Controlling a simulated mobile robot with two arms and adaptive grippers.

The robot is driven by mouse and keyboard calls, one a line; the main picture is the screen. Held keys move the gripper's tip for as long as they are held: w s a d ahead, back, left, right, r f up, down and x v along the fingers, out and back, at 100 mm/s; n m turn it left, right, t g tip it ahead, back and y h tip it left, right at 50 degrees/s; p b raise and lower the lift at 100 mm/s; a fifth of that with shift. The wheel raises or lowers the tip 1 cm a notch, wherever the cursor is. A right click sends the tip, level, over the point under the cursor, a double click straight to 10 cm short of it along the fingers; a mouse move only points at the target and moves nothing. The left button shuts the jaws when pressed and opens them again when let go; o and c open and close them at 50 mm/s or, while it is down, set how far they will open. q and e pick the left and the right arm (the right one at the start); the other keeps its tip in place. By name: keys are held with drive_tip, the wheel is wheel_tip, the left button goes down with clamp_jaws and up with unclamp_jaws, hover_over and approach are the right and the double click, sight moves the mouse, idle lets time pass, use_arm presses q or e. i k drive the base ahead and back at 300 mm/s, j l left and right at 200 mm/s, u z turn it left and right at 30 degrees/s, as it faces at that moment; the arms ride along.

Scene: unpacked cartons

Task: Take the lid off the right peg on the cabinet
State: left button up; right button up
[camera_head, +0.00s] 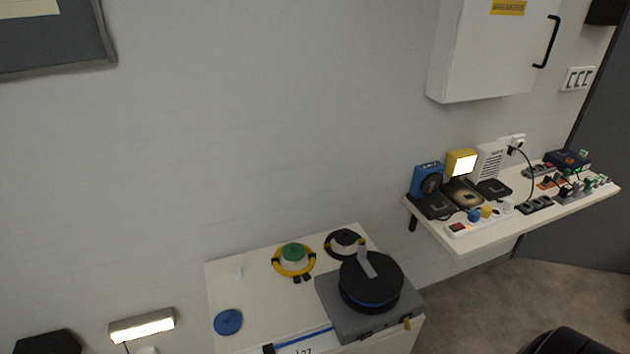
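A white cabinet (218,287) stands low in the middle, its top seen from above. A flat blue disc (228,321) lies at the front left. A green round cap (293,251) sits inside a yellow ring at the back. A dark round cap (345,237) with a black ring is to its right. I cannot tell which of these is the lid on the right peg. Neither gripper can be made out in the head view.
A grey case (347,322) carrying a thick black round object (385,275) fills the cabinet's right side. A wall shelf (475,240) at the right holds several devices and a power strip. A white breaker box (480,60) hangs above. A lit lamp (142,326) is at lower left.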

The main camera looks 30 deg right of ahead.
sight(345, 238)
drive_tip(key=z, duration=1.25)
drive_tip(key=i+l+u, duration=0.2)
drive_tip(key=l, duration=0.35)
